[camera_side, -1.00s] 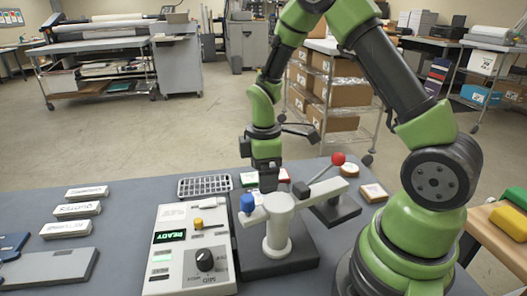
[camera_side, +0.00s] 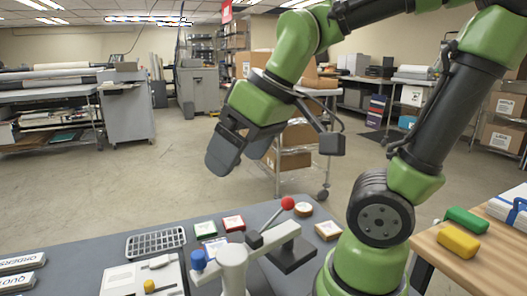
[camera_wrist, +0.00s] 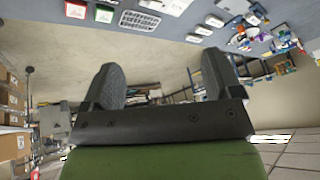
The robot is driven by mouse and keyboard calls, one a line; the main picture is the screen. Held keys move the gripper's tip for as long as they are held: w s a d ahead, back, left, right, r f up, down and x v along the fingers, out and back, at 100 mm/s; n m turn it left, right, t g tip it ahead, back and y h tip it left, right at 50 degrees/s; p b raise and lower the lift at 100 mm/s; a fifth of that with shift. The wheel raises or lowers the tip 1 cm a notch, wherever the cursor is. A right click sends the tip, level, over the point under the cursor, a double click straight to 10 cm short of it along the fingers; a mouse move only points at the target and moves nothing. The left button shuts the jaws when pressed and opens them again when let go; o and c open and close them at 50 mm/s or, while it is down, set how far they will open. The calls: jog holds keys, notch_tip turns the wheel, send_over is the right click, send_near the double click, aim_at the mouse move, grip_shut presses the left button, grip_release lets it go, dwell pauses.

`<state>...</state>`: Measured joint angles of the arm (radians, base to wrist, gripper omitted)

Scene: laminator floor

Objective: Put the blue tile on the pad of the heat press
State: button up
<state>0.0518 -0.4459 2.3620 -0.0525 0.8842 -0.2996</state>
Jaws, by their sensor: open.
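A small tile with a pale top and a bluish edge (camera_side: 214,246), probably the blue tile, lies behind the arm of the heat press (camera_side: 272,240) in the side view. The press arm and its blue knob partly cover its surroundings, so I cannot tell for certain what it rests on. The press has a white post and a red-ball lever; its pad is not clearly visible. My gripper (camera_side: 224,152) is raised well above the table, tilted down-left. In the wrist view my gripper (camera_wrist: 161,88) has its fingers wide apart with nothing between them.
A green tile (camera_side: 205,229) and a red tile (camera_side: 233,222) lie behind the press. A control box (camera_side: 142,279) stands at the front. Air around my gripper is clear.

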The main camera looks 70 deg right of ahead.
jog(key=s+m, duration=0.1)
jog(key=s+a+m+t, duration=0.1)
jog(key=s, duration=0.1)
jog(key=s+r+m, duration=0.1)
jog(key=shift+s+a+t+y, duration=0.15)
jog(key=shift+a+t+y, duration=0.2)
jog(key=shift+t+y, duration=0.05)
